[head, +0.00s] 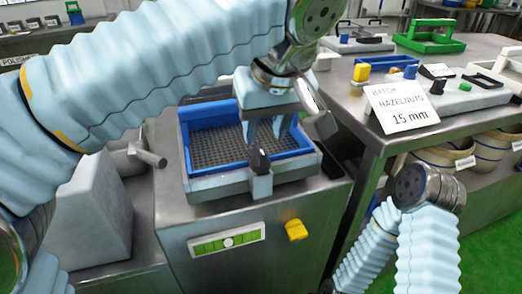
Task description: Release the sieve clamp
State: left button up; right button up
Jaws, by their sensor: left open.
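The sieve (225,142), a dark perforated mesh in a blue frame (200,125), sits in a pale tray-like seat on top of a steel machine. The clamp (261,184) is a light grey block at the middle of the seat's front edge, with a black handle (259,160) standing up from it. My left gripper (267,136) points down over the sieve from above, open. Its fingers are close to the black handle in the picture; I cannot tell whether they touch it. The gripper hides part of the mesh. My right arm shows at the lower right, its gripper out of view.
The machine front has a green-and-white panel (227,241) and a yellow knob (296,230). A grey housing stands left. A steel bench at right holds a "Hazelnuts 15 mm" card (402,107), a yellow block (361,72) and a green carrier (430,37); bowls sit below.

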aim_at(261, 149)
pick_arm(q)
jog(key=b+x, duration=0.1)
jog(key=x, duration=0.5)
grip_shut()
